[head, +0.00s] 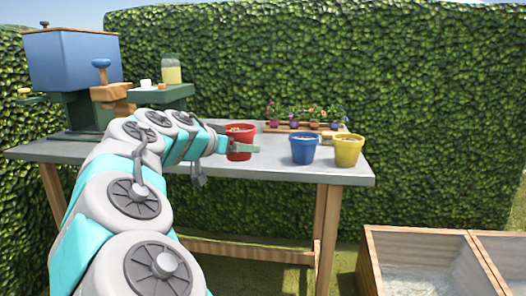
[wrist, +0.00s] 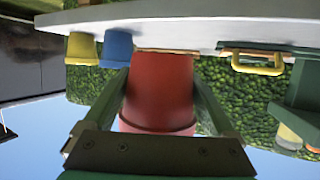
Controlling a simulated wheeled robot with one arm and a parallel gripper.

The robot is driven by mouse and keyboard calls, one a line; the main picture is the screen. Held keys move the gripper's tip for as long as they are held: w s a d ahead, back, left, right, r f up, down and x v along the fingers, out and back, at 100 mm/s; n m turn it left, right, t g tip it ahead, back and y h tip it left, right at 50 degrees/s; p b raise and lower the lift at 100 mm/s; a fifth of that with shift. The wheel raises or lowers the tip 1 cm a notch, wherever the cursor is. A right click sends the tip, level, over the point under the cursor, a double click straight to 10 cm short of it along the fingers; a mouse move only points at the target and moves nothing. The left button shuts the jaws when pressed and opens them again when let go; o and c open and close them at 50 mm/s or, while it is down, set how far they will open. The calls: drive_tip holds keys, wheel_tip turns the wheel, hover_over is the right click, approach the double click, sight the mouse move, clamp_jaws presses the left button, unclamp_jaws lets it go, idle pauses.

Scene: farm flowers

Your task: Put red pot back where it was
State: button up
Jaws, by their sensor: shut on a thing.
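The red pot (head: 240,138) is upright at the middle of the grey table (head: 300,172), with soil or similar filling near its rim. My gripper (head: 243,149) is shut on the red pot, with one finger showing across its front. In the wrist view, which is upside down, the red pot (wrist: 160,90) sits between the two green fingers of my gripper (wrist: 161,82). Its base is close to the tabletop (wrist: 200,18); I cannot tell whether it touches. My arm hides part of the table to the left of the pot.
A blue pot (head: 304,148) and a yellow pot (head: 348,150) stand to the right. Behind them is a wooden tray (head: 275,128) with several small flower pots. A blue hopper machine (head: 75,62) and a jar (head: 172,75) are at left. Wooden planters (head: 400,240) stand front right.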

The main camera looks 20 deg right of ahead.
drive_tip(key=p, duration=0.2)
hover_over(261, 158)
drive_tip(key=shift+s+f, duration=0.15)
drive_tip(key=shift+f, duration=2.3)
drive_tip(key=shift+f, duration=0.15)
drive_tip(key=o, duration=1.3)
drive_tip(key=shift+o, duration=0.2)
drive_tip(key=b+v, duration=0.1)
drive_tip(key=v, duration=1.1)
drive_tip(key=shift+s, duration=0.15)
